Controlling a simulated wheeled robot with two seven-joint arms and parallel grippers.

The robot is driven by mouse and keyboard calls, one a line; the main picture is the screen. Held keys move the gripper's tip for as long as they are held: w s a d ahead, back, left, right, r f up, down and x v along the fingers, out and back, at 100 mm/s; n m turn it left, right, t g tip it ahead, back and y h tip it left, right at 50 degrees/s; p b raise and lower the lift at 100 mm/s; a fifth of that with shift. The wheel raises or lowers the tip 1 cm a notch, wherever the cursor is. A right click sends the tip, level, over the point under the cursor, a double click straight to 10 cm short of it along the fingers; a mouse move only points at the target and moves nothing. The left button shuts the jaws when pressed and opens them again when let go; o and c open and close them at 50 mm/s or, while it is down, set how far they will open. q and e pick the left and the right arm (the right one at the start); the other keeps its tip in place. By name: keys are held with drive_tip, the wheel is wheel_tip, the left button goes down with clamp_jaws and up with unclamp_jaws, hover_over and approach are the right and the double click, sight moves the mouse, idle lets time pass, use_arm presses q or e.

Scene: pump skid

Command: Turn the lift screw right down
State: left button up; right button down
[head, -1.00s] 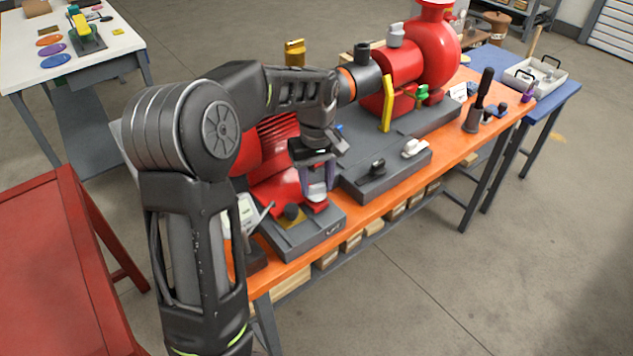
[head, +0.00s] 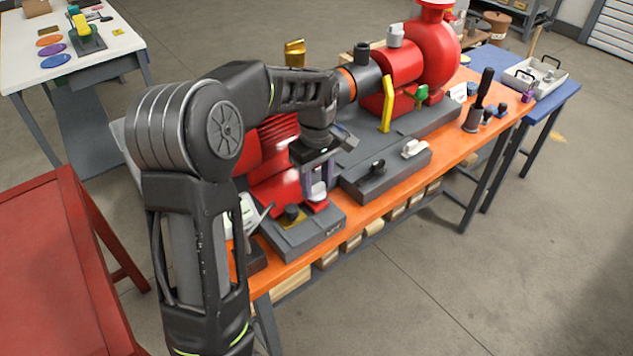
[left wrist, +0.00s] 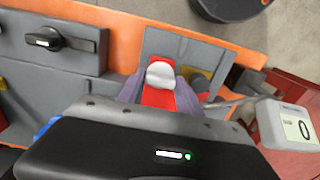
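The lift screw appears to be the small silver-white rounded head (left wrist: 161,75) above a red foot (left wrist: 156,97) of the red motor in the left wrist view. In the head view its silver body (head: 318,189) shows between my fingers. My left gripper (head: 317,182) points down over it, with one purple finger on each side. In the left wrist view the fingers (left wrist: 161,85) stand apart, and they look clear of the head. Whether a fingertip touches it is hard to see. The screw's lower end is hidden. My right gripper is not in view.
A black knob on a brass base (head: 292,212) is close by on the grey block. A black-handled block (head: 377,167) lies to the right. The red pump (head: 432,55) stands behind. The floor in front is clear.

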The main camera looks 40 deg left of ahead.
sight(316, 186)
use_arm(q)
drive_tip(key=o, duration=0.5)
drive_tip(key=shift+c, duration=0.2)
drive_tip(key=shift+r, duration=0.1)
wheel_tip(316, 186, up, 8)
drive_tip(key=shift+f+b, duration=0.2)
drive_tip(key=shift+b, duration=0.2)
